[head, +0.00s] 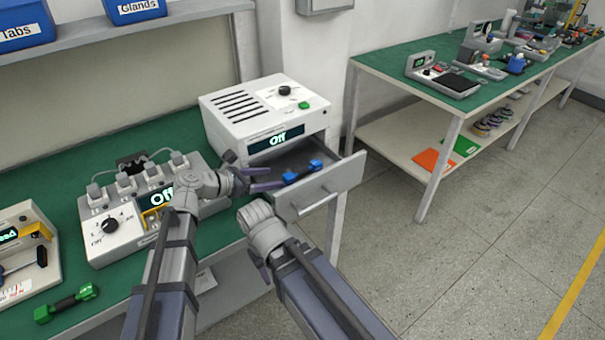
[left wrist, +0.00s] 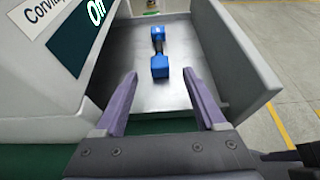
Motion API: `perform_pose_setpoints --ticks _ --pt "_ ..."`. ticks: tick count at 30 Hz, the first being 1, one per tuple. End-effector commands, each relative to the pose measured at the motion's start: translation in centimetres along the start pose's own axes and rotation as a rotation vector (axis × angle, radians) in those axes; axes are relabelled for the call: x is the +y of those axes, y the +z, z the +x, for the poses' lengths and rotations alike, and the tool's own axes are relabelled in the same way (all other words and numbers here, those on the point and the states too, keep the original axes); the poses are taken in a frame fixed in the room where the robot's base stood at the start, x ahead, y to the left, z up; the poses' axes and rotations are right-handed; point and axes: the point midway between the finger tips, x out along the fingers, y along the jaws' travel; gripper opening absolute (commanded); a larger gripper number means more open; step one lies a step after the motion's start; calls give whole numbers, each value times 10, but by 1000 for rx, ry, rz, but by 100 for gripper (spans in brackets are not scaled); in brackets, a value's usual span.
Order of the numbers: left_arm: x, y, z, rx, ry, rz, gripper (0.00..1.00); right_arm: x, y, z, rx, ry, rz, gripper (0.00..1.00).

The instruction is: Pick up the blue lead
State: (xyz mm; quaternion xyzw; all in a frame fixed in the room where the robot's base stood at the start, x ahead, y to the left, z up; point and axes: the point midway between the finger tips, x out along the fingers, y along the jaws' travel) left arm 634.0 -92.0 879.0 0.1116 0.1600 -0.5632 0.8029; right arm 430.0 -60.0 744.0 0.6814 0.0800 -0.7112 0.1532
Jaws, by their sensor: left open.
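The blue lead (head: 303,173), with blue ends and a dark middle, lies in the open drawer (head: 338,182) of a white unit whose display reads Off. It also shows in the left wrist view (left wrist: 159,50), lying lengthwise on the drawer floor. My left gripper (head: 266,179) is at the drawer's left side, open and empty. In the left wrist view its two purple fingers (left wrist: 160,75) are spread, with the lead ahead of them and between their lines, not touching. My right gripper (head: 258,266) hangs low in front of the bench, its fingers partly hidden by its own wrist.
The white unit (head: 265,105) stands behind the drawer. A box with plugs and a dial (head: 110,226) is to the left. A green-ended lead (head: 66,303) lies on the green bench top. A second bench (head: 390,70) stands at right beyond open floor.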

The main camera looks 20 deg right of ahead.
Motion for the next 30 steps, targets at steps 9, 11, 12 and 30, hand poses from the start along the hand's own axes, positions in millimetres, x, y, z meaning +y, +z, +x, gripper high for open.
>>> perform_pose_setpoints --ticks 9,11,12,30 --pt "1 -3 17 0 0 1 72 -1 -1 9 0 0 0 50" --pt "1 -4 23 0 -1 2 72 -1 -1 13 0 0 0 50" --pt "1 -6 28 0 -1 2 72 -2 -1 16 0 0 0 50" --pt "1 -6 63 0 1 1 61 -3 -2 30 0 0 0 50"
